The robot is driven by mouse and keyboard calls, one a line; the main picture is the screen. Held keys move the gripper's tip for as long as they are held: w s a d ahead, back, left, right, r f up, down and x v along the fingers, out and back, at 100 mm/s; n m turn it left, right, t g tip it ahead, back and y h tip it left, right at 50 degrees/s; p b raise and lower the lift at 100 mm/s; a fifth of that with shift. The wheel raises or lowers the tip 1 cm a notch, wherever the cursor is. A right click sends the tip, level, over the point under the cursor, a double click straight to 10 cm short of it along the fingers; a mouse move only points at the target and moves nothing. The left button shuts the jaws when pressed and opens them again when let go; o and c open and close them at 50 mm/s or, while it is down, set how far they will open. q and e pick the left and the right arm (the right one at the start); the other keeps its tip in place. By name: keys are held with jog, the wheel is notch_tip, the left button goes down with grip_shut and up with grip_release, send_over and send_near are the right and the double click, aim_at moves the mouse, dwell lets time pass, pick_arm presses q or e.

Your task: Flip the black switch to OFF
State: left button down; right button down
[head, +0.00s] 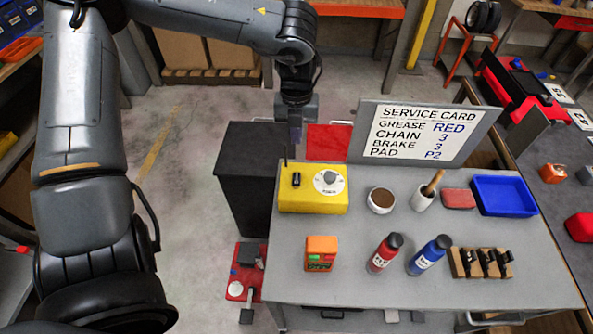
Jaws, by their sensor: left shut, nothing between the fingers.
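The black switch (296,179) is a small toggle on the left part of the top of a yellow box (315,202). A white round dial (329,181) is beside it on the right. The box stands at the back left of the grey table. My left gripper (295,138) points down behind and above the box, apart from the switch. It is shut and empty. The switch is too small to tell which way it is set. My right gripper is out of view.
A service card board (425,135) stands at the table's back. A brown-filled cup (381,200), a mortar with pestle (424,196), a blue tray (503,196), an orange device (321,253), red (384,253) and blue (429,255) bottles and a wooden rack (480,263) stand on the table.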

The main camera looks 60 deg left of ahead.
pick_arm(q)
jog(key=shift+s+d, duration=0.1)
dwell(0.3)
jog(key=shift+s+d+r, duration=0.25)
jog(key=shift+s+d, duration=0.05)
jog(key=shift+d, duration=0.25)
notch_tip(320, 180, up, 14)
jog(key=s+d+p, duration=0.1)
jog(key=p, duration=0.3)
jog(key=shift+d+p, duration=0.3)
jog(key=shift+d, duration=0.05)
